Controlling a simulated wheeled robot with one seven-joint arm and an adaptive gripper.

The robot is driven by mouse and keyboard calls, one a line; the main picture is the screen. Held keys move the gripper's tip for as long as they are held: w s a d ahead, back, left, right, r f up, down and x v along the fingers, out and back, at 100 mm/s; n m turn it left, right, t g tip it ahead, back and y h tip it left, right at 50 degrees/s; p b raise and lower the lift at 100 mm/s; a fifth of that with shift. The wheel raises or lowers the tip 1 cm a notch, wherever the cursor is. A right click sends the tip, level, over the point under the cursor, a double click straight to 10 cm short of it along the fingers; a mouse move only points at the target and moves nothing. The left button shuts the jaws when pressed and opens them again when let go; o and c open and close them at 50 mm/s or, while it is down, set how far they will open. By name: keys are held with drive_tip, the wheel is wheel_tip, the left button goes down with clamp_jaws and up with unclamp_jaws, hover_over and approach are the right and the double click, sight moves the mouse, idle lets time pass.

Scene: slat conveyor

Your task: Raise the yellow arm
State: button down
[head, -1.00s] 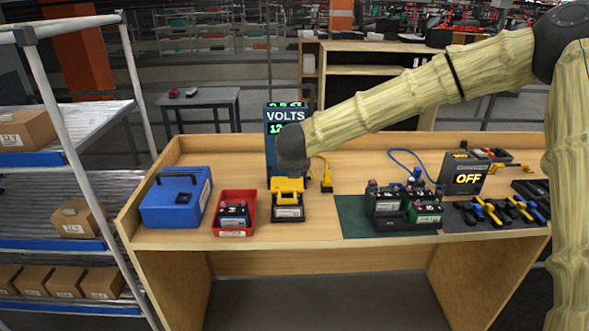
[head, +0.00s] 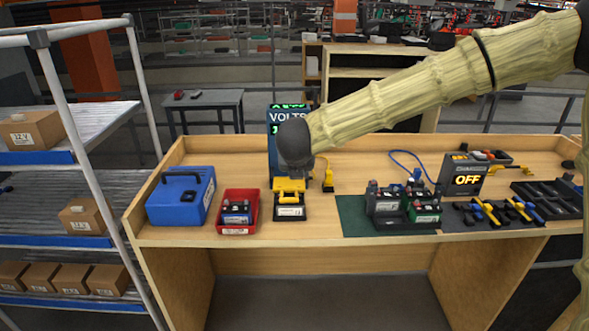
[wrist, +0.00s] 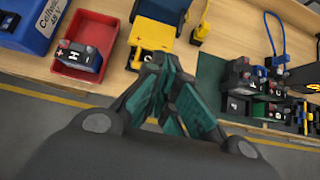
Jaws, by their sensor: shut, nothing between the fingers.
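The yellow arm (head: 291,186) is part of a black-based stand in front of the blue VOLTS display (head: 275,150). It looks lowered over the black base. In the wrist view the yellow arm (wrist: 152,36) shows at top centre. My gripper (wrist: 165,66) points toward the front of that stand, with its green-padded fingers shut and nothing between them. Its tips appear just short of the black base; I cannot tell whether they touch it. In the head view my dark wrist hangs over the back of the stand, and the fingers are hidden.
A red bin (head: 238,213) with a battery and a blue case (head: 181,197) stand to the left. A yellow plug (head: 327,180) is close on the right. Bare bench lies in front.

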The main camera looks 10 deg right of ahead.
drive_tip(key=shift+s+a+f+t+h+b, duration=0.35)
drive_tip(key=shift+s+f+t+b, duration=0.9)
drive_tip(key=shift+f+b, duration=2.15)
drive_tip(key=shift+s+a+f+t+h+b, duration=0.2)
drive_tip(key=shift+s+a+f+t+b, duration=0.3)
drive_tip(key=shift+f+t+b, duration=2.2)
drive_tip(key=shift+s+a+f+t+h+b, duration=0.25)
drive_tip(key=shift+s+a+f+t+b, duration=0.45)
drive_tip(key=shift+f+b, duration=3.4)
drive_tip(key=shift+d+p, duration=0.2)
drive_tip(key=shift+p, duration=0.1)
drive_tip(key=w, duration=0.2)
drive_tip(key=w+p, duration=0.1)
drive_tip(key=w, duration=0.2)
drive_tip(key=w+d+p, duration=0.1)
drive_tip(key=w, duration=0.2)
drive_tip(key=shift+d+r, duration=0.1)
drive_tip(key=shift+r, duration=0.1)
drive_tip(key=shift+w+d, duration=0.15)
drive_tip(key=shift+w, duration=0.75)
drive_tip(key=shift+r+p, duration=0.1)
drive_tip(key=shift+p, duration=0.2)
drive_tip(key=shift+s+r+g+p, duration=0.15)
drive_tip(key=shift+r+g+p, duration=0.2)
drive_tip(key=shift+g, duration=0.1)
